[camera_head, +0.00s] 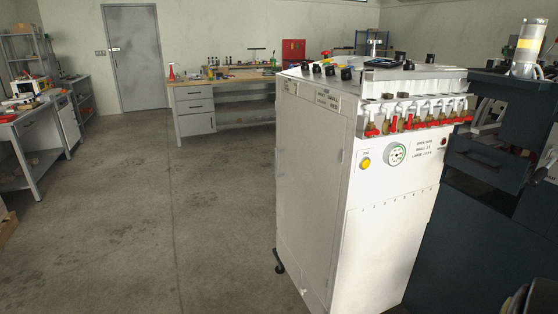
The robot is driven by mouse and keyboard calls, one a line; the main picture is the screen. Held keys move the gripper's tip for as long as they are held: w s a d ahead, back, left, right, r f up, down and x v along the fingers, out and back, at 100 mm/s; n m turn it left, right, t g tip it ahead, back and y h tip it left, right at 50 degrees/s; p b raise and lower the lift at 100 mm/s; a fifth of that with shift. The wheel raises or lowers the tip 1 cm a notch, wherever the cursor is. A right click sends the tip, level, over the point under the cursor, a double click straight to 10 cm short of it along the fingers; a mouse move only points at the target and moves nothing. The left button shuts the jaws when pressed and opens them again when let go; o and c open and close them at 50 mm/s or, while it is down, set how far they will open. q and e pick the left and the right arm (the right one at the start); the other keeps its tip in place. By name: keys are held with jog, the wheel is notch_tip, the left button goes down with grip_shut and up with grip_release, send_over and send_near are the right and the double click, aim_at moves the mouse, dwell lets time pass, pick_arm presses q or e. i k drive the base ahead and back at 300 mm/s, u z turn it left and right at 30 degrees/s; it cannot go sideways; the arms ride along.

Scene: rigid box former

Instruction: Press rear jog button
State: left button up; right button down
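A white machine cabinet (310,160) stands right of centre. Its front panel has a yellow button (366,162) with a small label, a round gauge (397,154) and a small red button (444,142). Several black knobs or buttons (346,73) sit along the left edge of its top. I cannot tell which control is the rear jog button; the labels are too small to read surely and the cabinet's far side is hidden. Neither of my grippers can be made out in this view.
A row of red-handled valves (408,122) juts from the cabinet's upper front. Dark machinery (480,215) stands close on its right, with a signal light (528,45) above. Workbenches stand at the left (38,165) and back (195,108). The concrete floor (150,220) between is clear.

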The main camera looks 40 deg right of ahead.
aim_at(365, 163)
jog(key=u, duration=0.4)
jog(key=i, duration=1.1)
jog(key=z, duration=2.8)
